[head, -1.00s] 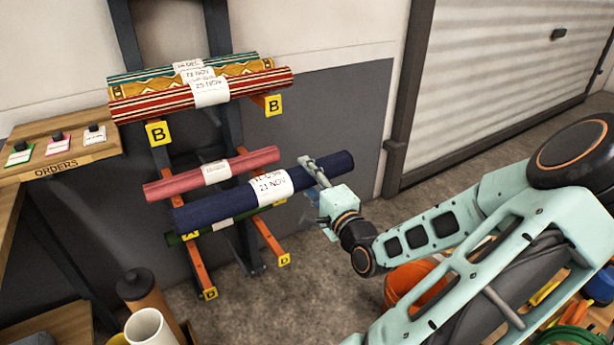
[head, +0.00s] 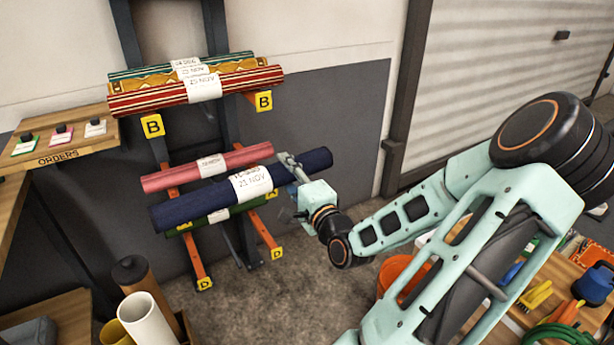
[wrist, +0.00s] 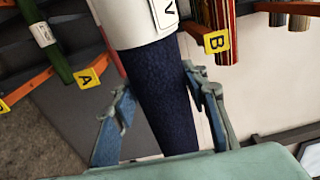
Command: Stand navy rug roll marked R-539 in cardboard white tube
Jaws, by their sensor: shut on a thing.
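The navy rug roll (head: 190,208) is near level in front of the rack, with a white tag (head: 251,183) that reads 21 NOV or similar; its roll number is not legible. My gripper (head: 291,167) is shut on the roll to the right of the tag. In the wrist view, the navy roll (wrist: 165,95) runs between the two fingers (wrist: 158,100). The white tube (head: 150,322) stands upright at the lower left, its open mouth facing up, next to a brown tube (head: 135,275) and a yellow tube (head: 115,333).
A pink roll (head: 222,163) and a green roll (head: 240,208) lie on the rack's lower arms; patterned rolls (head: 235,85) lie on the upper arms marked B. The orders shelf (head: 60,150) is at left. An orange bucket (head: 395,270) stands right. Bare floor lies between.

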